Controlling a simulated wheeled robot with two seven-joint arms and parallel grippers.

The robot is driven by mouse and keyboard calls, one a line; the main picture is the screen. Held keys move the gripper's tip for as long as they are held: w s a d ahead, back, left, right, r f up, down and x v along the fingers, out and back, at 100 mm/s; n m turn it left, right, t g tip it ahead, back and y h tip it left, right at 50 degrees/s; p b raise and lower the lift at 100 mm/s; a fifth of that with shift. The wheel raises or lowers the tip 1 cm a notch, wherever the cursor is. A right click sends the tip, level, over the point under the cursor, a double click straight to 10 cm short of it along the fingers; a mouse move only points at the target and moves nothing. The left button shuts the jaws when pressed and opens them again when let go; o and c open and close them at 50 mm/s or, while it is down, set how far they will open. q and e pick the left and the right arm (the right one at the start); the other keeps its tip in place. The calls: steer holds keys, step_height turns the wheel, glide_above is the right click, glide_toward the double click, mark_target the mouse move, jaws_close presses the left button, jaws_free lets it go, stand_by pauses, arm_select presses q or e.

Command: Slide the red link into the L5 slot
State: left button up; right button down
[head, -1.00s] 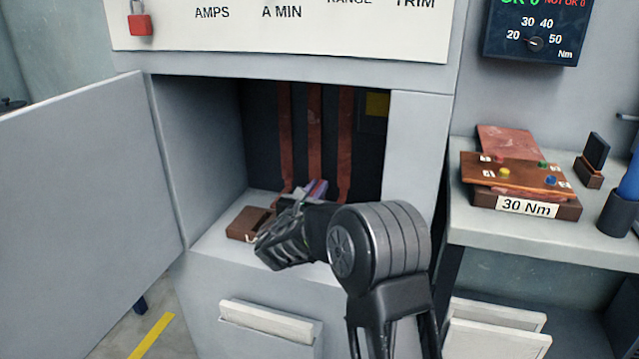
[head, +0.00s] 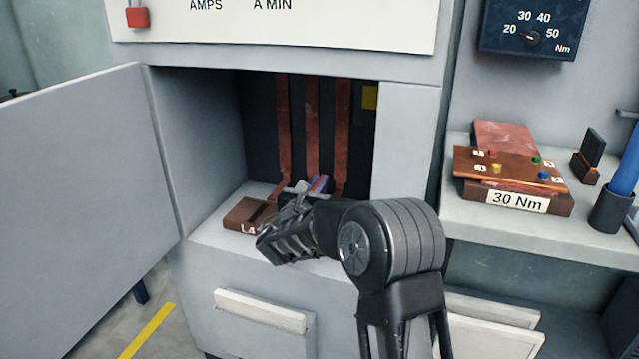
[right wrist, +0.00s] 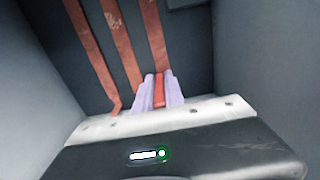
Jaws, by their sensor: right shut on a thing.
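My right gripper (head: 317,184) reaches into the open cabinet, its lavender fingertips low in front of the copper bars. In the right wrist view the gripper (right wrist: 160,92) is shut on the red link (right wrist: 159,89), a narrow red strip between the two fingertips. In the head view I cannot make out the link behind the gripper. A brown slotted block (head: 243,214) sits on the cabinet floor left of the gripper. It has a dark slot and a partly covered label that seems to start with L4. The L5 slot is not visible. My left gripper is out of view.
Three copper bars (head: 312,125) stand at the cabinet's back. The open door (head: 80,160) bounds the left, and the right cabinet wall (head: 405,150) is close to my arm. A shelf at right holds a 30 Nm block (head: 516,203).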

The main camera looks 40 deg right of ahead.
steer(key=shift+f+b, duration=2.35)
steer(key=shift+f, duration=0.75)
steer(key=c, duration=1.3)
jaws_free()
steer(key=shift+c, duration=0.2)
steer(key=shift+f, duration=0.1)
steer(key=p+v, duration=0.1)
steer(key=v, duration=0.6)
steer(key=shift+s+a, duration=0.25)
steer(key=shift+a, duration=0.1)
